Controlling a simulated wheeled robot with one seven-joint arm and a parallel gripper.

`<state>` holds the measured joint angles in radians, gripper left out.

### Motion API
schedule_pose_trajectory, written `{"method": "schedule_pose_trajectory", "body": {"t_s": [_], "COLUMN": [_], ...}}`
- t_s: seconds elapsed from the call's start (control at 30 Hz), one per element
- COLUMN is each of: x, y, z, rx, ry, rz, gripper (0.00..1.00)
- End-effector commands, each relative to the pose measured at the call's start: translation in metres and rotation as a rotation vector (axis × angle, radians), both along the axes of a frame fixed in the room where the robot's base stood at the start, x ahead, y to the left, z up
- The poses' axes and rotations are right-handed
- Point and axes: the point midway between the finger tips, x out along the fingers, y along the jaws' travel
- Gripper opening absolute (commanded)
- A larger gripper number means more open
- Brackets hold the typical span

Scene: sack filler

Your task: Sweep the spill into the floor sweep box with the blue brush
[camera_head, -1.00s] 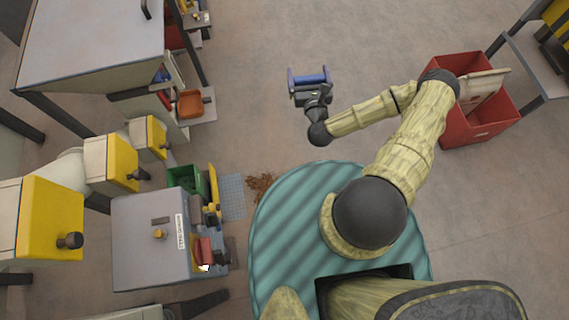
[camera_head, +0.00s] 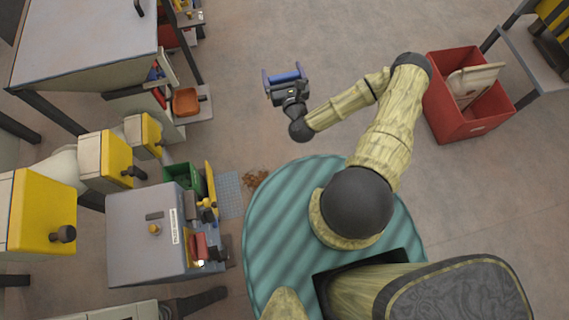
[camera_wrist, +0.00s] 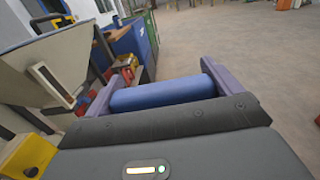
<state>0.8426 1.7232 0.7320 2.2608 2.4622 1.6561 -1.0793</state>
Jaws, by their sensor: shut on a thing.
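My gripper (camera_head: 287,82) is shut on the blue brush (camera_head: 285,76), held out over open floor. In the wrist view the blue bar of the brush (camera_wrist: 163,94) lies between the two purple fingers; its bristles cannot be made out. The spill (camera_head: 255,180) is a small brown patch on the floor, partly beside my teal base. It lies below my gripper in the picture and well apart from the brush. The green box (camera_head: 182,174) stands left of the spill beside a grey grid; I cannot tell whether it is the floor sweep box.
A grey cabinet (camera_head: 150,235) with yellow and red parts stands left of my base. A red bin (camera_head: 470,125) holding pale pieces stands at right. Yellow-fronted machines (camera_head: 45,210) line the left. The floor around my gripper is clear.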

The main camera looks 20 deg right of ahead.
Motion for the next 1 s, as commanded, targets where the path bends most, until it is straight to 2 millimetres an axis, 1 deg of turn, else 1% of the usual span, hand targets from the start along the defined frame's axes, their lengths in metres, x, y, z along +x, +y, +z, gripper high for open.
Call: {"method": "schedule_pose_trajectory", "body": {"t_s": [0.03, 0.17, 0.5, 0.77, 1.0], "x": [0.002, 0.006, 0.016, 0.018, 0.017], "y": [0.001, 0.003, 0.009, 0.016, 0.023], "z": [-0.011, -0.034, -0.101, -0.154, -0.207], "rx": [-0.002, -0.002, -0.004, -0.004, -0.004], "ry": [-0.001, -0.002, -0.002, -0.002, -0.001], "rz": [0.007, 0.037, 0.165, 0.293, 0.429], "gripper": [0.64, 0.64, 0.64, 0.64, 0.64]}}
